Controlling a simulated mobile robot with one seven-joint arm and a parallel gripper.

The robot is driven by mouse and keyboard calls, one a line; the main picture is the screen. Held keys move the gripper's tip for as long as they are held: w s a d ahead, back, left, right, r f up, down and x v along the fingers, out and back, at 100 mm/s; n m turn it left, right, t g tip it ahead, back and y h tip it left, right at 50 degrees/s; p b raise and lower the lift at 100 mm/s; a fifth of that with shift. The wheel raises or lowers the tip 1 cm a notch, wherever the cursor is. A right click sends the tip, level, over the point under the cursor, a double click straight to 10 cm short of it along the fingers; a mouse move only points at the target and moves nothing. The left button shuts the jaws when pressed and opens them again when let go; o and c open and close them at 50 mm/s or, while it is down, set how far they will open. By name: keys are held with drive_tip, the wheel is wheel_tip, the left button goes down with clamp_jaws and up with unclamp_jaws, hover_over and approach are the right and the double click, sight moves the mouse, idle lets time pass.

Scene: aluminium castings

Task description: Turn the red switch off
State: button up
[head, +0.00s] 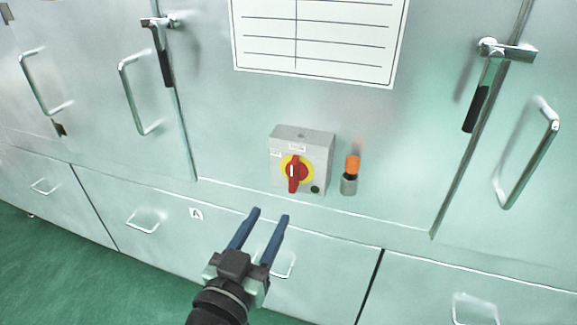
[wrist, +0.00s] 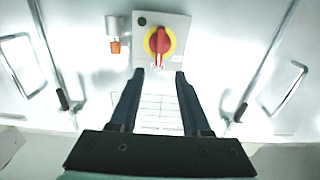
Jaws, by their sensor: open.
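The red switch (head: 294,173) is a red rotary handle on a yellow disc, on the front of a grey box (head: 318,155) on the cabinet face. In the head view the handle stands close to vertical. It also shows in the wrist view (wrist: 158,42), beyond the fingertips and roughly centred between them. My gripper (head: 270,214) is open, with two blue fingers and nothing between them. In the head view it is below and left of the switch box, and appears apart from it. In the wrist view the gripper (wrist: 158,72) points toward the handle.
An orange-topped indicator (head: 351,170) sits right of the switch box. A white label sheet (head: 318,40) is above. Door latches (head: 487,85) and bar handles (head: 135,95) flank the panel. Drawers with small handles (head: 146,220) are below. Green floor (head: 60,265) is at lower left.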

sight(291, 177)
drive_tip(key=p+x, duration=0.1)
drive_tip(key=x, duration=1)
drive_tip(key=shift+w+d, duration=0.15)
drive_tip(key=shift+w, duration=0.1)
clamp_jaws()
